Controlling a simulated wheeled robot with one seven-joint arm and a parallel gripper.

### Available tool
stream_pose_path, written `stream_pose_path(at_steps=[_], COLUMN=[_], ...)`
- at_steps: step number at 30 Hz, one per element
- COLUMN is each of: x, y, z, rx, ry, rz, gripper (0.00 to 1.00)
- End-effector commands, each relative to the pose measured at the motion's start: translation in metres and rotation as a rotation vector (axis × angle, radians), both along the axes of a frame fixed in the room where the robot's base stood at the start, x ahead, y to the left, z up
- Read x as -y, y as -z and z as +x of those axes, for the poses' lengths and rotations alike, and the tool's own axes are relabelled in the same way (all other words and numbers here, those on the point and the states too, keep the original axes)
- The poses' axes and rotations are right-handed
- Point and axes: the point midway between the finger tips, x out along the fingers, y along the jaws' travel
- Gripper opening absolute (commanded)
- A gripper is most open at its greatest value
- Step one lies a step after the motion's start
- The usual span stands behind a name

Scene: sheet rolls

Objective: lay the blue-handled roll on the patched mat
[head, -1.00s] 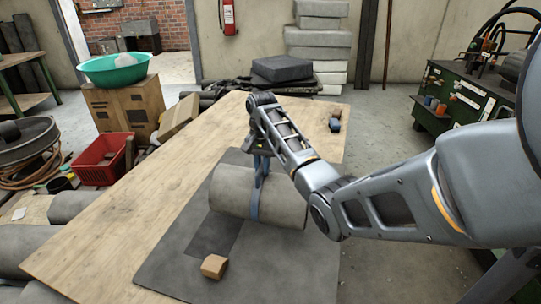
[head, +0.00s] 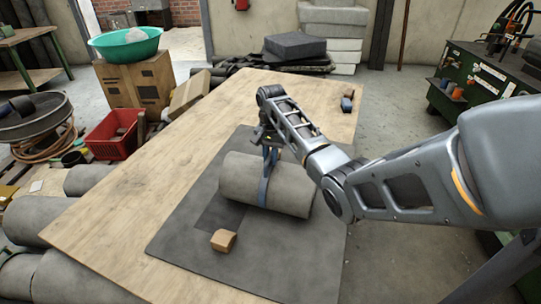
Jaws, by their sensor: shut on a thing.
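The blue-handled roll (head: 236,180) is a thick grey cylinder with a blue band and handle around its middle. It lies level over the dark patched mat (head: 190,250), partly over the mat's darker patch (head: 221,213). I cannot tell whether its underside touches the mat. My gripper (head: 269,144) is above the roll's middle, shut on the blue handle. My arm's links partly hide the jaws.
A small tan block (head: 223,240) sits on the mat in front of the roll. The mat lies on a wooden table (head: 150,190), bare on its left side. Small dark items (head: 347,100) stand at the far right. Other grey rolls (head: 90,180) lie left of the table.

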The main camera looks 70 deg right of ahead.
Motion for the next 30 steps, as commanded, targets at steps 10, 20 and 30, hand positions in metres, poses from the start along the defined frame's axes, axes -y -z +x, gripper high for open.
stream_pose_path(at_steps=[10,20,30], x=[0.0,0.0,0.001], y=[0.006,0.006,-0.011], z=[0.0,0.0,0.001], rx=[0.001,0.0,0.002], ry=[0.0,0.0,-0.001], rz=[0.0,0.0,-0.002], gripper=[0.22,0.45,0.45])
